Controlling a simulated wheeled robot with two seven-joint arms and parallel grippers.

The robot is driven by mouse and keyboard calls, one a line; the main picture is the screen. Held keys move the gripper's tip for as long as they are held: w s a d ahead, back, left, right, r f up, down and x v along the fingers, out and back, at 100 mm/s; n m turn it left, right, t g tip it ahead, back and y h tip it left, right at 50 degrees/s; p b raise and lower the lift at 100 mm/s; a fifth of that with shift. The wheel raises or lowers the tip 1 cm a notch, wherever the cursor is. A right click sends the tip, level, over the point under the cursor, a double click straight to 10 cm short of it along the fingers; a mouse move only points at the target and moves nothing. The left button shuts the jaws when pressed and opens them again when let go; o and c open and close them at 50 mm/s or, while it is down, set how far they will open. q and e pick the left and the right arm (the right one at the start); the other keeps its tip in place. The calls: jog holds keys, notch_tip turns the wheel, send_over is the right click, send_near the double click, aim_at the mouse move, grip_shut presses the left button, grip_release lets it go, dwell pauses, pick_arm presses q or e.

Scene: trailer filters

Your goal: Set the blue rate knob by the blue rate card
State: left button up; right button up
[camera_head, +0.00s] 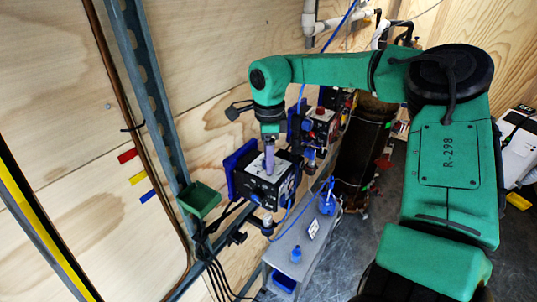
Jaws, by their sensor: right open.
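My right arm comes in from the right, and its gripper (269,160) points down just over the top of a black pump-like box (266,186) with a blue back plate (236,166). The jaws are open; the frame is too small to tell whether they touch the box. A dial shows on the box's front face, but I cannot make out a blue knob; the gripper may cover part of the top. A blue tag (149,197) is on the wood wall below a red tag and a yellow tag; I cannot tell whether it is the rate card. My left gripper is not in view.
A second box with a red top (321,115) stands behind. A grey bench (286,258) below holds a small white card (314,229) and blue bottles (327,204). A green bin (199,199) hangs on the metal post. A dark cylinder (361,150) stands to the right.

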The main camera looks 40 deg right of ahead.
jog(key=shift+w, duration=0.1)
grip_shut()
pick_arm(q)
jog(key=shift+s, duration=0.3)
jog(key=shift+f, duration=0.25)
pick_arm(e)
jog(key=shift+n, duration=0.4)
jog(key=shift+n+b, duration=0.3)
jog(key=shift+b, duration=0.05)
jog(key=shift+n+b, duration=0.3)
jog(key=shift+n, duration=0.8)
jog(key=n, duration=0.2)
jog(key=shift+n, duration=0.3)
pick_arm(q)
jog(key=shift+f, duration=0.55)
pick_arm(e)
jog(key=shift+n+y, duration=0.3)
jog(key=shift+n, duration=1.4)
